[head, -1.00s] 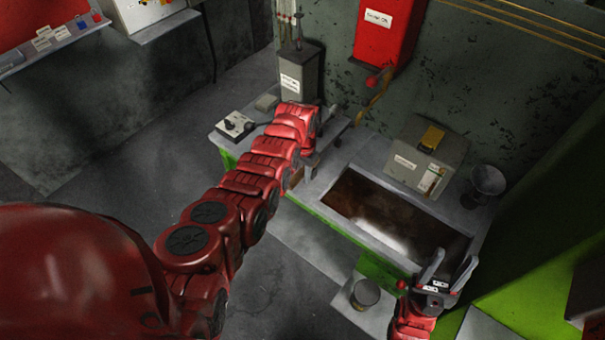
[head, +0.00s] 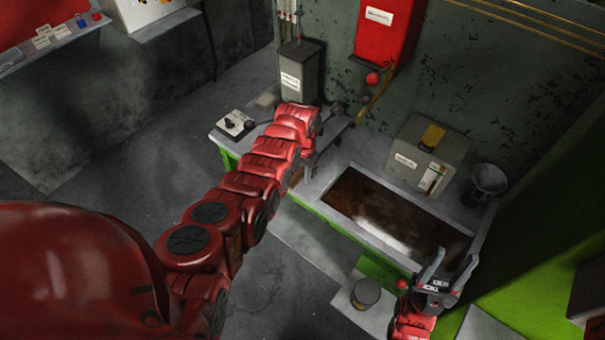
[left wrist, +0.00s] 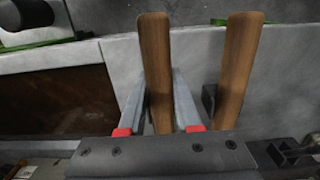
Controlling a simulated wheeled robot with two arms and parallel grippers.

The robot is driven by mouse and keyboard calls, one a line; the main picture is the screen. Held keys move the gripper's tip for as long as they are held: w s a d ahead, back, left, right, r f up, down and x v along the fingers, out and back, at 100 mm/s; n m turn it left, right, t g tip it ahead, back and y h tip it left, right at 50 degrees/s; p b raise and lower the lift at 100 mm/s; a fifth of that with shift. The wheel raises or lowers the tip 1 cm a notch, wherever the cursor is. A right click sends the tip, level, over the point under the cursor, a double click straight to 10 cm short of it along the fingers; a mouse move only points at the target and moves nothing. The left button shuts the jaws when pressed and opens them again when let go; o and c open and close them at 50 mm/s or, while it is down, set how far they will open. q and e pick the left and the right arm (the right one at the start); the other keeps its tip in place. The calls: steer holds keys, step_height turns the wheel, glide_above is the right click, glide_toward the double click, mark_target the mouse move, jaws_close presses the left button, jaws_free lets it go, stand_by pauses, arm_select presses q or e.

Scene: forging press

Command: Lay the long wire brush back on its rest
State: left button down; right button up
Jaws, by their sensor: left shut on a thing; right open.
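In the left wrist view my left gripper (left wrist: 158,100) is shut on a brown wooden handle (left wrist: 155,45), which stands between its two fingers. I take this to be the long wire brush; its bristles are not visible. A second, similar wooden handle (left wrist: 241,60) stands to the right, outside the fingers. In the head view my left arm reaches to the back left of the bench, and its own links hide most of the gripper and the brush. My right gripper (head: 446,268) is open and empty near the trough's front right corner. I cannot clearly make out the rest.
A trough (head: 352,236) with dark brown contents fills the bench's middle. Behind it are a grey box (head: 420,160) and a funnel-like cup (head: 489,180). A control box (head: 235,126) and a tall grey canister (head: 300,75) stand left. A small pot (head: 366,293) is in front.

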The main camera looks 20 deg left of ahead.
arm_select(q)
steer(key=shift+f, duration=0.2)
steer(key=c, duration=0.5)
jaws_free()
steer(key=shift+r, duration=0.1)
steer(key=r+b, duration=0.1)
steer(key=r, duration=0.3)
steer(key=r+b, duration=0.2)
steer(key=r, duration=0.2)
steer(key=shift+w+r, duration=0.2)
steer(key=shift+r, duration=0.2)
steer(key=shift+w+d+r+p, duration=0.1)
steer(key=shift+r+p, duration=1.35)
steer(key=shift+r, duration=2.7)
